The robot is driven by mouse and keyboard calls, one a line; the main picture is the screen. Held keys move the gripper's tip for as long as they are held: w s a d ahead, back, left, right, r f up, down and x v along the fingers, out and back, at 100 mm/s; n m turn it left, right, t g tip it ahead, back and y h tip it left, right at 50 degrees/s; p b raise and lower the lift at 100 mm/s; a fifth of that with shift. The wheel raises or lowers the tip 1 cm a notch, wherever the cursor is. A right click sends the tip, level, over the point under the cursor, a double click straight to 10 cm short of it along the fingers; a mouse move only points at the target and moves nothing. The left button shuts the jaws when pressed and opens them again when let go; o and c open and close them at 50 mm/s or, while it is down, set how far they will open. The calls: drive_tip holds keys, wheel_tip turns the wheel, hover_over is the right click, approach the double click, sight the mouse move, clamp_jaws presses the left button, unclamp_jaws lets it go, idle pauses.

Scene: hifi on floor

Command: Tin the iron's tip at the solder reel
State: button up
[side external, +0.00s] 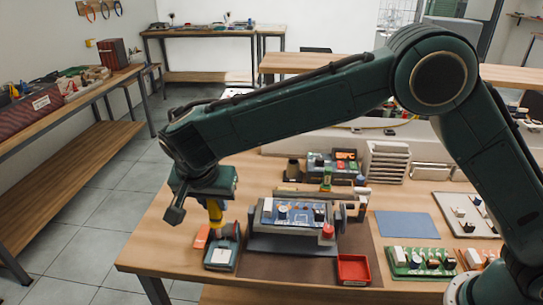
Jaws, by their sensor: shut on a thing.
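My gripper (211,199) points down at the left end of the table. It is shut on the soldering iron (215,213), of which a yellow handle shows. The iron's tip is hidden or too small to make out. Directly below is a dark grey-blue stand (237,240) with a white pad on it; whether the iron touches the stand I cannot tell. A small red-topped round object (327,232) stands at the front right of the clamped board; it may be the solder reel, but I cannot be sure.
A blue circuit board (293,214) sits in a holder on a brown mat (300,277). A red tray (353,269) lies in front. A green board (421,262) and blue mat (406,225) lie right. An orange item (201,237) lies by the stand. Instruments (333,163) stand behind.

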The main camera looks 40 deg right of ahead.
sight(216, 220)
drive_tip(key=shift+f, duration=0.15)
drive_tip(key=shift+f, duration=2.2)
drive_tip(key=shift+f, duration=0.4)
idle(1.6)
drive_tip(key=shift+r, duration=0.1)
drive_tip(key=shift+r, duration=2.2)
